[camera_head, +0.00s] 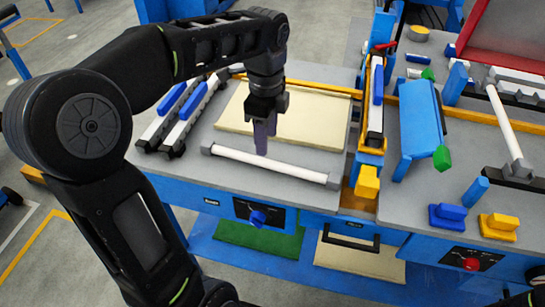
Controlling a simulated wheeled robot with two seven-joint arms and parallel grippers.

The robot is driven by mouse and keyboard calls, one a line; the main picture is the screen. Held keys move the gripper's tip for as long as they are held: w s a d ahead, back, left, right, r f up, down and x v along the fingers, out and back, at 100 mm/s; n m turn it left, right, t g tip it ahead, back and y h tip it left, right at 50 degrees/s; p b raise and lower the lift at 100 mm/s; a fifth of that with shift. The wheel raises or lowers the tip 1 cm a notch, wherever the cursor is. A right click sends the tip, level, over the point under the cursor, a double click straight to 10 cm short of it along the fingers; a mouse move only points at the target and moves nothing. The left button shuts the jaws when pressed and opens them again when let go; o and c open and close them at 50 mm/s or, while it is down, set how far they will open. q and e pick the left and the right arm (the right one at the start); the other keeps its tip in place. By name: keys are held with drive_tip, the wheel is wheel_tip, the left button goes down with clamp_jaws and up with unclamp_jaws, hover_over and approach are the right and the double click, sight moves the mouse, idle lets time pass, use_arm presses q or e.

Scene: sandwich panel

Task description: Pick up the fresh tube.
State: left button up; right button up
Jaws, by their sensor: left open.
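A white tube (270,165) with grey end pieces lies on the grey top of the left bench, in front of a cream panel. A second white tube (505,122) stands slantwise on the right bench between dark holders. No label tells me which is the fresh one. My left gripper (262,145) points down at the first tube, just behind its middle. It is open, and its fingertips overlap the tube's back edge in the picture; I cannot tell whether they touch it. My right gripper is not in view.
The cream panel (285,112) lies flat behind the first tube. Black bars with blue blocks (194,102) lie to its left. A yellow block (367,181) and an upright blue plate (418,115) stand to the right. The bench front (255,213) carries a blue knob.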

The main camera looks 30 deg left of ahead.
sight(268, 160)
use_arm(q)
drive_tip(key=shift+f, duration=1.3)
wheel_tip(268, 160, down, 5)
drive_tip(key=shift+f, duration=0.1)
drive_tip(key=shift+c, duration=0.4)
clamp_jaws()
